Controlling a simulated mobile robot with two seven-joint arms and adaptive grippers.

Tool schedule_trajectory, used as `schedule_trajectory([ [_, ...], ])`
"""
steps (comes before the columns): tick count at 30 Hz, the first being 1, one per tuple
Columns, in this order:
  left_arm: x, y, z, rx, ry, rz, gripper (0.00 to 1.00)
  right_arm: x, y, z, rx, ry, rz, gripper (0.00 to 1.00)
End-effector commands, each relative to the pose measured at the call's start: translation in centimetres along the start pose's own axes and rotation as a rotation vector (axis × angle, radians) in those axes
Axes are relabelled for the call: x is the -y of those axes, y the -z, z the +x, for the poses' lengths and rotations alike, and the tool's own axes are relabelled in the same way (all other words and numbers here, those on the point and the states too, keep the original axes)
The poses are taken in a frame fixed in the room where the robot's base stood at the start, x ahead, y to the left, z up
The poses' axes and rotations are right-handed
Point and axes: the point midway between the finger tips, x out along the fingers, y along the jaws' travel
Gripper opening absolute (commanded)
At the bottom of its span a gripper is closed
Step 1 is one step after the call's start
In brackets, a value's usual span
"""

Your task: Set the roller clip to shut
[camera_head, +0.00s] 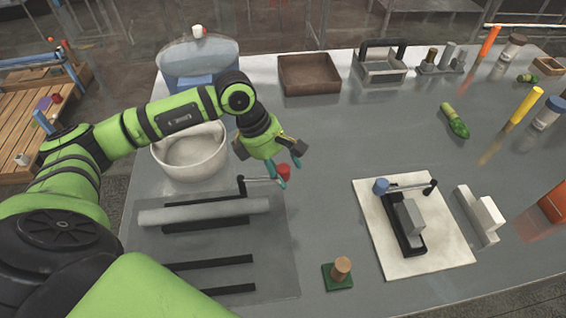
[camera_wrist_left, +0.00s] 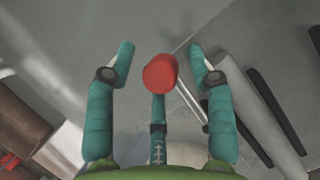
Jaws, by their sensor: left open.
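The long grey roller (camera_head: 205,212) lies across a dark bar on a grey mat at the left of the table; it also shows in the left wrist view (camera_wrist_left: 232,75). A lever at its right end carries a red knob (camera_head: 284,171). My left gripper (camera_head: 277,177) is open with its teal fingers at this knob. In the left wrist view the red knob (camera_wrist_left: 160,73) sits between the two fingertips (camera_wrist_left: 160,52), with gaps on both sides. I cannot tell how far below the fingertips it is. My right gripper is not in view.
A white bowl (camera_head: 190,152) stands close behind the roller, under my left arm. A white board (camera_head: 455,238) at the right bears a dark clamp with a blue knob (camera_head: 381,186). A green-based wooden peg (camera_head: 340,270) stands near the front. The table's middle is clear.

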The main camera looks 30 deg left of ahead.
Motion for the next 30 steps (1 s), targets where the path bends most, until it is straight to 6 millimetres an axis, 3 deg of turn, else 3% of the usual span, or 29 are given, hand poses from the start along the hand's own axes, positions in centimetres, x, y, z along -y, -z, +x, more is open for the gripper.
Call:
schedule_trajectory([
  [8, 0.0, 0.0, 0.3, 0.0, 0.0, 0.001, 0.54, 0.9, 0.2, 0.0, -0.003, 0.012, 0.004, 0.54],
  [12, 0.0, 0.0, 0.3, 0.0, 0.0, 0.001, 0.02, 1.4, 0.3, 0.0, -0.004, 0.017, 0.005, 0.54],
  [13, 0.0, 0.0, 0.3, 0.0, 0.0, 0.001, 0.0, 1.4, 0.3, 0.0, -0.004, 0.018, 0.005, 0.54],
  [23, 0.2, 0.0, 0.4, 0.001, 0.01, 0.026, 0.0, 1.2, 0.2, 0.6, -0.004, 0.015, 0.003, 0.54],
  [30, 1.4, 0.0, 0.7, 0.002, 0.054, 0.136, 0.0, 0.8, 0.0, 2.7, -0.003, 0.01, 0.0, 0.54],
])
